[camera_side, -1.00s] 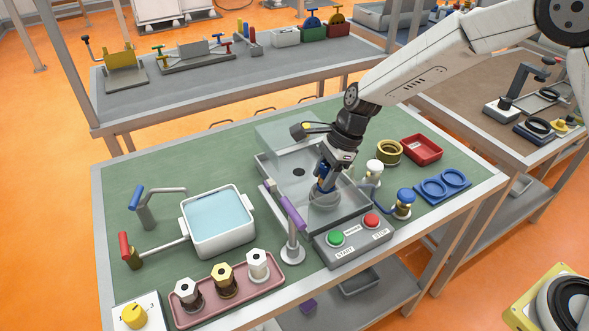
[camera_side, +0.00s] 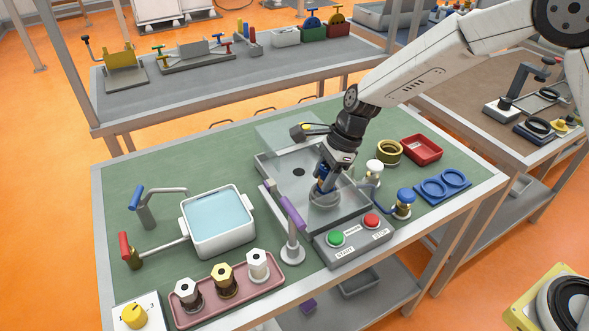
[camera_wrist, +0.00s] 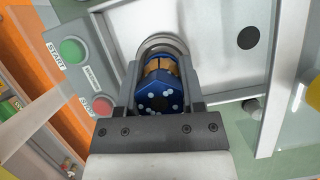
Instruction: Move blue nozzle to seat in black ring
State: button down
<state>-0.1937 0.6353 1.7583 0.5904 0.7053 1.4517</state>
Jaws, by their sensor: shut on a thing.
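The blue nozzle (camera_wrist: 157,95) has a faceted blue end with pale dots and brass-coloured parts beyond it. My gripper (camera_wrist: 161,76) is shut on it, with one finger on each side. In the side view my gripper (camera_side: 325,183) points down over a round grey cup (camera_side: 325,200) in the steel tray, and only a little blue shows between the fingers. The cup's grey rim (camera_wrist: 163,42) curves just beyond the nozzle in the wrist view. The nozzle's far end is hidden, so I cannot tell whether it touches the cup. No black ring shows clearly at the cup.
The steel tray (camera_side: 275,182) has a dark round hole. A START/STOP box (camera_side: 352,240) and a purple-handled lever (camera_side: 292,215) stand close in front. A blue-capped valve (camera_side: 404,203) and a white-capped valve (camera_side: 374,170) stand at right.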

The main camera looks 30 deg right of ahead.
jog(key=shift+f, duration=0.85)
dwell(1.1)
grip_release()
dwell(0.5)
dwell(0.3)
jog(key=shift+r, duration=3.5)
